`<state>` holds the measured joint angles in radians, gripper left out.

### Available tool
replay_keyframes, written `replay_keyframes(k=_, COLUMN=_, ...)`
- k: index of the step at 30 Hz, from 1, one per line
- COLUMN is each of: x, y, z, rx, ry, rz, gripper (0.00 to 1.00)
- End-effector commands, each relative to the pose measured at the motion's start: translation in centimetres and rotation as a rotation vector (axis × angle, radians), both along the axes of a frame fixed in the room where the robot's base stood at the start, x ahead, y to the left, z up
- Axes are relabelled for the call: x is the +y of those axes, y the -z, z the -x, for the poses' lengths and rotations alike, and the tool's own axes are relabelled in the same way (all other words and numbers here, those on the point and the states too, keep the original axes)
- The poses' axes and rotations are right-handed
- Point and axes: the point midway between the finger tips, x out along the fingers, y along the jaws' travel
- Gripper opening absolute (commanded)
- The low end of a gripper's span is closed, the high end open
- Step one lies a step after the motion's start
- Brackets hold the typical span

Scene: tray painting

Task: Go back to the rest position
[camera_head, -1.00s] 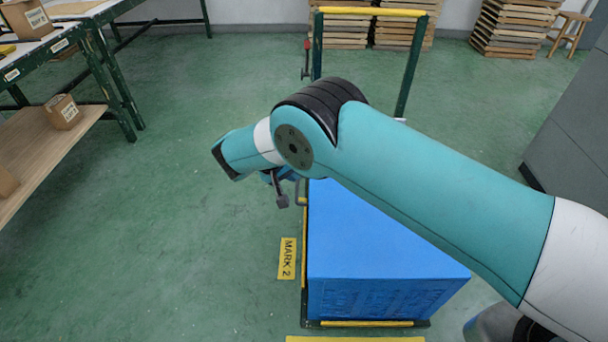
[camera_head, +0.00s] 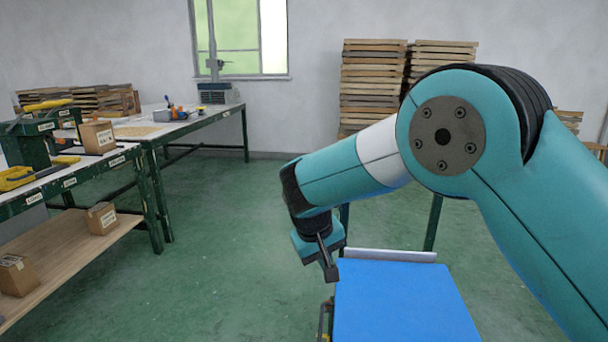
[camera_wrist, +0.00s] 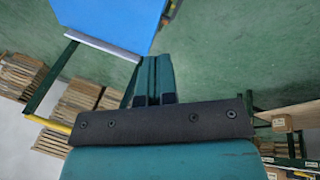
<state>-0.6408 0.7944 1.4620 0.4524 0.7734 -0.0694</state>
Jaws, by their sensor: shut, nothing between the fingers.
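My gripper (camera_head: 330,270) hangs at the end of my raised, bent teal arm in the head view, pointing down. It is beside the upper left corner of the blue surface (camera_head: 400,305) in the picture. The jaws are shut and empty. In the wrist view my gripper's fingers (camera_wrist: 154,78) show close together at the middle, with the blue surface (camera_wrist: 110,20) at the upper left. My arm covers much of the right side of the head view.
A green-legged workbench (camera_head: 148,136) with a lower wooden shelf (camera_head: 65,260) stands at the left, bearing cardboard boxes (camera_head: 97,137) and tools. Wooden pallets (camera_head: 372,85) are stacked by the back wall. Green floor (camera_head: 230,270) is clear between bench and blue surface.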

Motion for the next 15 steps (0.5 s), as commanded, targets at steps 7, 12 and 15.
replay_keyframes(k=7, x=-6.3, y=-8.9, z=9.0, rx=0.097, ry=-0.106, rz=-0.211, gripper=0.00)
replay_keyframes(k=12, x=-9.1, y=-11.9, z=17.4, rx=0.150, ry=-0.178, rz=-0.346, gripper=0.00)
replay_keyframes(k=15, x=-9.9, y=-12.6, z=21.7, rx=0.171, ry=-0.211, rz=-0.409, gripper=0.00)
